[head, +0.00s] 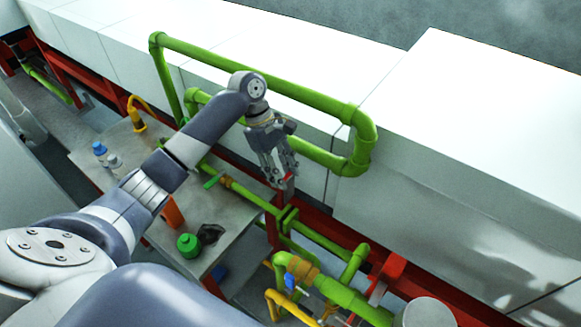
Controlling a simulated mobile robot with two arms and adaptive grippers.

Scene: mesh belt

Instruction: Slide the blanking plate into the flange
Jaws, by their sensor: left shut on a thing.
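My left gripper (286,172) reaches over the pipes near the middle of the head view, its fingers pointing down. It is shut on the blanking plate (290,190), a small thin piece with a red part at the fingertips. The plate is small and partly hidden by the fingers. The green flange (287,219), a pair of upright plates with a narrow gap on a green pipe, is just below the gripper. The held plate appears above the flange and apart from it. My right gripper is not in view.
A grey metal table (150,158) at left holds a green container (188,245), a dark crumpled item (209,234), an orange cup (172,212) and small bottles (100,149). Green pipes (270,88) run along the white housing (450,130) behind. A blue-handled valve (291,281) sits in front.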

